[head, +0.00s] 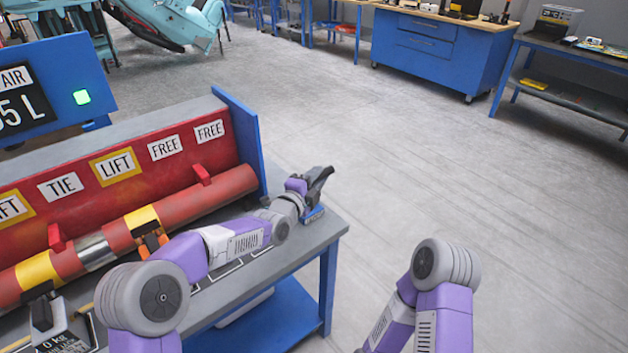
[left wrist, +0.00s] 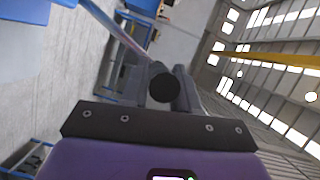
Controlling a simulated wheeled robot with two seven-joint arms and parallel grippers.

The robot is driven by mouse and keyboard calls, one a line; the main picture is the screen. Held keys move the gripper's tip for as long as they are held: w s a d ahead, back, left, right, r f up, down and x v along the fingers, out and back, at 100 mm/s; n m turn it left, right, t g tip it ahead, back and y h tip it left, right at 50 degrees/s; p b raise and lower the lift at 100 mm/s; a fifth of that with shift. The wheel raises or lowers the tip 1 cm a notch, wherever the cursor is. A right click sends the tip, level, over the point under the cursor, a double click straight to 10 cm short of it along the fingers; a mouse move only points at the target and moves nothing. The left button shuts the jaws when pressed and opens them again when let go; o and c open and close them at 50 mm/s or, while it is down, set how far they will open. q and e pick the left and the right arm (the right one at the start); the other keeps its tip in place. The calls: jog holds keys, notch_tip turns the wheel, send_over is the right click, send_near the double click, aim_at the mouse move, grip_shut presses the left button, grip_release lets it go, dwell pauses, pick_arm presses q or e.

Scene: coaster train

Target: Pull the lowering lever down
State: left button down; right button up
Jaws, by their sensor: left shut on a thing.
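My left gripper (head: 318,178) is at the right end of the workbench, above its corner. In the left wrist view it is shut around a dark bar with a round black end (left wrist: 163,87), which appears to be the lowering lever's handle. A small blue bracket (head: 314,215) sits on the bench top just below the gripper; it may be the lever's base. The gripper and wrist hide most of the lever in the head view, so its angle cannot be told. My right gripper is out of view; only part of that arm shows.
The workbench (head: 325,228) carries a red panel (head: 215,155) labelled LIFT, TIE and FREE, with a red-and-yellow tube (head: 215,190) before it. A blue end plate (head: 245,140) stands left of my wrist. A lit green lamp (head: 82,97) is on the display. Open floor lies right.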

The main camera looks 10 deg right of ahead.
pick_arm(q)
jog(key=shift+a+f, duration=0.1)
jog(key=shift+f, duration=0.2)
jog(key=c, duration=0.9)
grip_release()
jog(key=shift+w, duration=0.1)
jog(key=shift+r, duration=0.15)
jog(key=shift+p+v, duration=0.45)
jog(key=shift+v, duration=3.35)
